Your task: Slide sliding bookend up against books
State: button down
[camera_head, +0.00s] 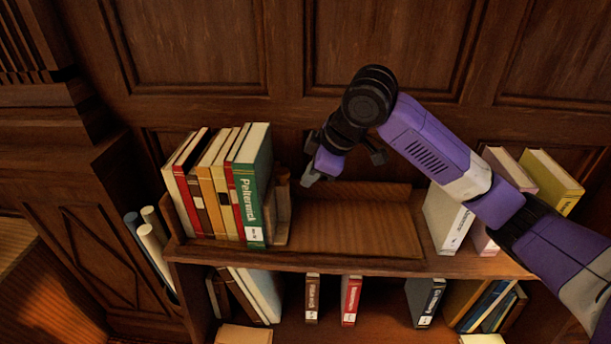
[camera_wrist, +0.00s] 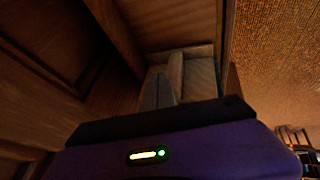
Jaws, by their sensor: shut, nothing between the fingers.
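The sliding bookend (camera_head: 282,210) is a brown wooden upright on the top shelf. It stands at the right side of the row of books (camera_head: 222,185), right beside the green book (camera_head: 253,190). It looks to be against that book, but I cannot tell if a thin gap is left. My gripper (camera_head: 308,180) is shut and empty, just right of the bookend's upper part, and seems slightly apart from it. In the wrist view a grey finger (camera_wrist: 158,90) shows above my purple wrist housing; the bookend is hard to make out there.
The wooden tray (camera_head: 355,225) right of the bookend is bare. A white book (camera_head: 446,220) and a yellow book (camera_head: 552,180) stand further right, partly behind my arm. Several books fill the lower shelf. Rolled papers (camera_head: 152,245) stand at the left, and a panelled wall (camera_head: 380,40) is behind.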

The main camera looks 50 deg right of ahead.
jog(key=p+v, duration=0.5)
jog(key=v, duration=0.4)
dwell(0.6)
